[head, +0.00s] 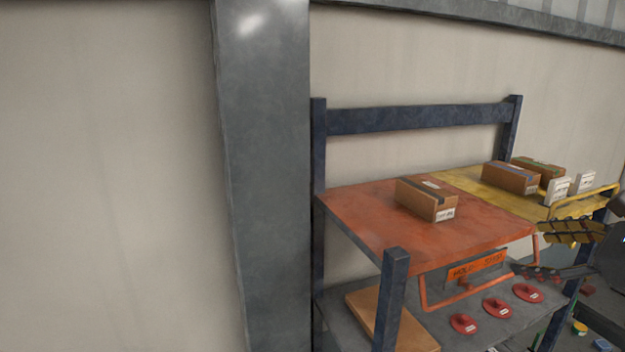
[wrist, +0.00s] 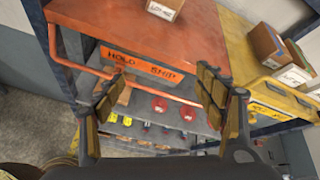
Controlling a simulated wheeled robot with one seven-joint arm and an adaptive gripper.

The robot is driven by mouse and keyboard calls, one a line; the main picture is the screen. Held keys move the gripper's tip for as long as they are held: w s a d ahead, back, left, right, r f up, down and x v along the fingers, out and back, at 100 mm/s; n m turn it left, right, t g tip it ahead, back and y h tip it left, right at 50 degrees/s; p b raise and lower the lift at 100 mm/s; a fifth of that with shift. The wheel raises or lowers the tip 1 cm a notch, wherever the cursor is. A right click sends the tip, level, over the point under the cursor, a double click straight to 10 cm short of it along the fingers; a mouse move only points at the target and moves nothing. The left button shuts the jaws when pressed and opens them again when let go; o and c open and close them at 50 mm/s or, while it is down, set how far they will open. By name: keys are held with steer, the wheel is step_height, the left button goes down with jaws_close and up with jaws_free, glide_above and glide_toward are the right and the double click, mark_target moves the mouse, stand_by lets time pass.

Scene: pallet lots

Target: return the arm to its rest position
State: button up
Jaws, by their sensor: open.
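My gripper (head: 556,251) is at the right edge of the head view, in front of the shelf rack. Its two dark, yellow-padded fingers are spread with nothing between them. It also shows in the wrist view (wrist: 157,104), with the fingers apart on either side of the rack's front. Most of my arm is outside the head view.
An orange shelf (head: 360,206) carries a cardboard box (head: 420,200). A yellow shelf (head: 460,186) beside it holds brown boxes (head: 508,178) and white cartons (head: 557,191). A HOLD/SHIP sign (head: 477,268) hangs below, over a grey shelf with red discs (head: 497,307). A grey column (head: 265,180) stands left.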

steer(key=s+a+f+n+g+h+b, duration=0.15)
steer(key=s+a+f+n+b, duration=0.35)
steer(key=f, duration=0.6)
steer(key=s+a+f+n+g+h+b, duration=0.1)
steer(key=s+f+n+g+b, duration=0.15)
steer(key=f+n, duration=0.65)
steer(key=s+a+f+n+g+h+b, duration=0.1)
steer(key=s+a+f+n+g+b, duration=0.3)
steer(key=f, duration=0.9)
steer(key=s+a+f+n+t+b, duration=0.1)
steer(key=a+f+n+b, duration=0.3)
steer(key=f+b, duration=0.5)
steer(key=s+a+f+n+b, duration=0.3)
steer(key=a+f+n+b, duration=0.2)
steer(key=a+f+b, duration=0.3)
step_height(320, 180, down, 3)
steer(key=shift+s+a+r+t+b, duration=0.1)
steer(key=shift+s+a+t+b, duration=0.25)
steer(key=shift+b, duration=0.4)
steer(key=shift+d, duration=0.1)
steer(key=shift+c, duration=0.6)
steer(key=shift+c, duration=0.5)
